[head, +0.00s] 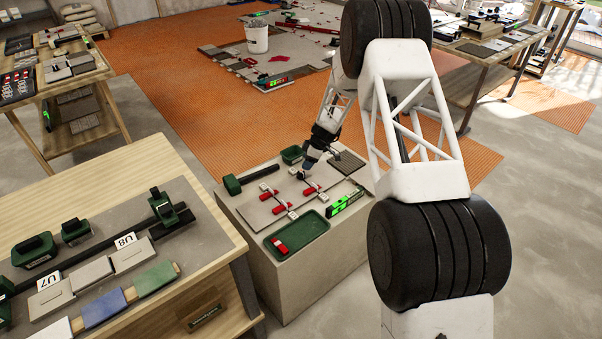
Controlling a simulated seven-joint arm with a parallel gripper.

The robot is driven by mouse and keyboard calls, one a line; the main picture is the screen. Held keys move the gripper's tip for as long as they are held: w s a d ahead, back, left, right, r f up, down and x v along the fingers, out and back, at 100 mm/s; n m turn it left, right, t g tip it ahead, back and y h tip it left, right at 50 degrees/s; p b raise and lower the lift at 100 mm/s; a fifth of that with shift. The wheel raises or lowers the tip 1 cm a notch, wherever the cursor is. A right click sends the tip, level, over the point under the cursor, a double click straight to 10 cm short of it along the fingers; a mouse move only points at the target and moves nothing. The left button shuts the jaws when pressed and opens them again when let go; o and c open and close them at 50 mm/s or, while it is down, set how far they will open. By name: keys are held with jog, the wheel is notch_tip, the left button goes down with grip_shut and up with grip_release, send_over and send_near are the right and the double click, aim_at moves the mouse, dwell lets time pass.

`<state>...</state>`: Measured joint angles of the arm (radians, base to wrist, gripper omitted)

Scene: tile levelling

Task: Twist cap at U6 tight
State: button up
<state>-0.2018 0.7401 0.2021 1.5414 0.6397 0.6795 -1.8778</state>
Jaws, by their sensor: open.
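My gripper (305,175) is small in the head view, pointing down at the far middle of a grey tile panel (250,208) on a pale block. Several red caps with white parts stand along the panel's joints: one red cap (268,189) at the left, another red cap (310,190) just below my gripper in the picture, and one red cap (281,206) nearer the front. The jaws are too small to make out, and I cannot tell whether they touch a cap.
On the block are a green tray (318,225) with a red piece, a black-and-green mallet (250,179), a green level (345,202) and a small green box (292,155). The wooden bench (190,155) at left holds tiles and tools. Orange matting (180,80) covers the floor behind.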

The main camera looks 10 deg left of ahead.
aim_at(301, 171)
jog(key=shift+x, duration=3.75)
jog(key=c, duration=0.9)
jog(key=shift+c, duration=0.2)
